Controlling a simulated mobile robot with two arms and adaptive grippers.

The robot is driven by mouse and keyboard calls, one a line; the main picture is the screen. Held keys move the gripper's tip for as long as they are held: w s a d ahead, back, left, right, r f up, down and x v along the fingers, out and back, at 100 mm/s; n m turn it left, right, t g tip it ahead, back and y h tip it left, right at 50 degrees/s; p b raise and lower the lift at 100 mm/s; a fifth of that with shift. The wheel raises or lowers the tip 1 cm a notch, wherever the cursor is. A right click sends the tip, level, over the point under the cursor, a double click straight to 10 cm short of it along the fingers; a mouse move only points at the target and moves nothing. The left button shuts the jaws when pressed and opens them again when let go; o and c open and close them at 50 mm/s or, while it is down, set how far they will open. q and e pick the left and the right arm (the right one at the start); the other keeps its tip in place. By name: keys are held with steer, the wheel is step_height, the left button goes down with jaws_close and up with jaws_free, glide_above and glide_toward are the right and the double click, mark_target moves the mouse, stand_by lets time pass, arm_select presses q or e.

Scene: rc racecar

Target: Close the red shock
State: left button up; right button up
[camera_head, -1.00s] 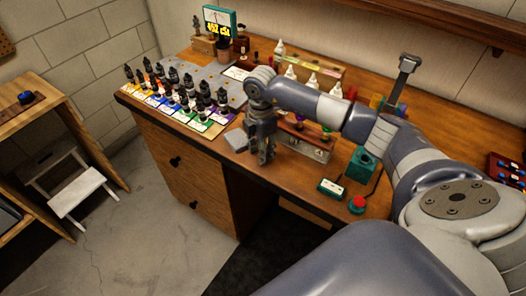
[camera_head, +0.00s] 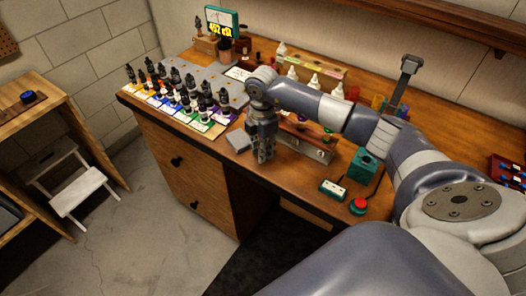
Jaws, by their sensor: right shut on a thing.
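My right gripper (camera_head: 263,158) points down over the front of the workbench, just left of a metal-and-wood stand (camera_head: 307,148) with purple and green tops. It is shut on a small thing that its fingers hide. Several black-topped shocks stand in rows on coloured cards (camera_head: 180,108) at the bench's left end. I cannot tell which of them is the red shock, or whether it is the thing in my gripper. My left gripper is not in view.
A grey block (camera_head: 238,140) lies just left of my gripper. A small teal box (camera_head: 333,188), a red button (camera_head: 358,206) and a green cube-shaped holder (camera_head: 364,165) stand to the right. White bottles (camera_head: 292,72) and a lit display (camera_head: 221,22) stand at the back.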

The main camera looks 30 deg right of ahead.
step_height(320, 180, up, 3)
steer(key=shift+w+r+b, duration=0.1)
steer(key=shift+b, duration=0.8)
steer(key=s+a+b, duration=0.2)
steer(key=s, duration=0.5)
steer(key=s+a+r+b, duration=0.1)
steer(key=s+a+b, duration=0.1)
steer(key=s, duration=0.6)
steer(key=shift+s+a+r, duration=0.25)
steer(key=shift+a, duration=0.05)
